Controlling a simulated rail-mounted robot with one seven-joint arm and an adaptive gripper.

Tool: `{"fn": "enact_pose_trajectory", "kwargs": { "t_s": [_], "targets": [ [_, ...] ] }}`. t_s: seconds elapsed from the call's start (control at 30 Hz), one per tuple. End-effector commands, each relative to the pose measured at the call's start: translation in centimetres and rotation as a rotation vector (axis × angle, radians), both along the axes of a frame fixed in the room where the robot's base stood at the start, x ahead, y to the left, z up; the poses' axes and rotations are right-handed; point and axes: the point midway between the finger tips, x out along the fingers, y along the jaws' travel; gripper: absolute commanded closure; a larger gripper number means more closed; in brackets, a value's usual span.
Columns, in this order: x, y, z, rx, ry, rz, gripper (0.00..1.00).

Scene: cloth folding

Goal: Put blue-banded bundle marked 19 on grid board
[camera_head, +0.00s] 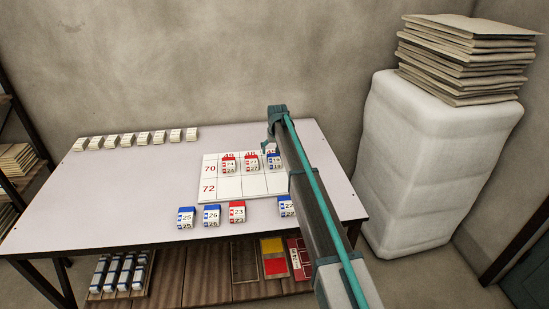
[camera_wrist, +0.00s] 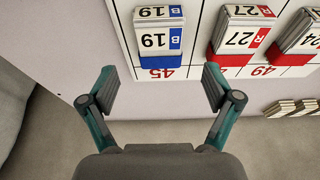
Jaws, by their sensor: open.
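The blue-banded bundle marked 19 (camera_wrist: 160,40) lies on the white grid board (camera_wrist: 190,72), beside the red printed 45 at the board's edge. In the head view the bundle (camera_head: 274,161) is in the row marked 70, at the right of two red-banded bundles, partly behind my arm. My gripper (camera_wrist: 160,84) is open and empty. In the wrist view its two fingers stand apart, below and to either side of the bundle, with a gap between them and it. In the head view my arm hides part of the board's right side.
Red-banded bundles 27 (camera_wrist: 240,38) and 24 (camera_wrist: 299,42) lie on the board. Bundles 25 (camera_head: 187,217), 26 (camera_head: 212,216), red 23 (camera_head: 237,211) and partly hidden 22 (camera_head: 286,206) lie along the table's front. Several pale stacks (camera_head: 143,138) line the back left.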

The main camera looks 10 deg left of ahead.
Motion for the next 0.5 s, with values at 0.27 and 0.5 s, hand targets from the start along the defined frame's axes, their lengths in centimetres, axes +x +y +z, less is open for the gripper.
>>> {"fn": "enact_pose_trajectory", "kwargs": {
  "t_s": [0.27, 0.5],
  "targets": [
    [-1.4, -0.4, 4.3, 0.0, 0.0, 0.0, 0.11],
    [-1.7, -0.5, 5.6, 0.0, 0.001, 0.0, 0.11]
  ]
}}
